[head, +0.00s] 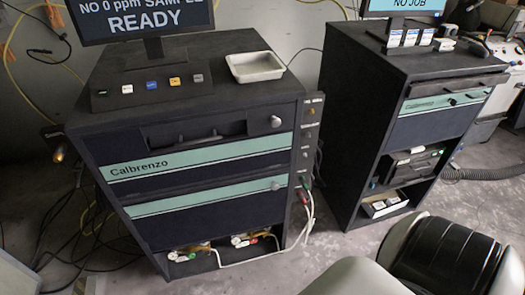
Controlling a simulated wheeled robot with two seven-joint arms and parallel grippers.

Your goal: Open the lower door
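The left dark cabinet has a lower door (210,217) with a teal stripe along its top and a small round knob (277,186) near its right end. This door looks shut, flush with the cabinet front. Above it is an upper door (195,155) with a teal "Calbrenzo" stripe and its own knob (276,122) at the top right; it also looks shut. Neither of my grippers shows in the head view. Rounded grey and black parts fill the bottom right corner and hide some of the floor.
An open bay (210,256) with fittings lies under the lower door. A pale hose (310,215) runs down the cabinet's right side. A second cabinet (345,120) stands to the right. Cables lie on the floor at left. A white tray (255,66) sits on top.

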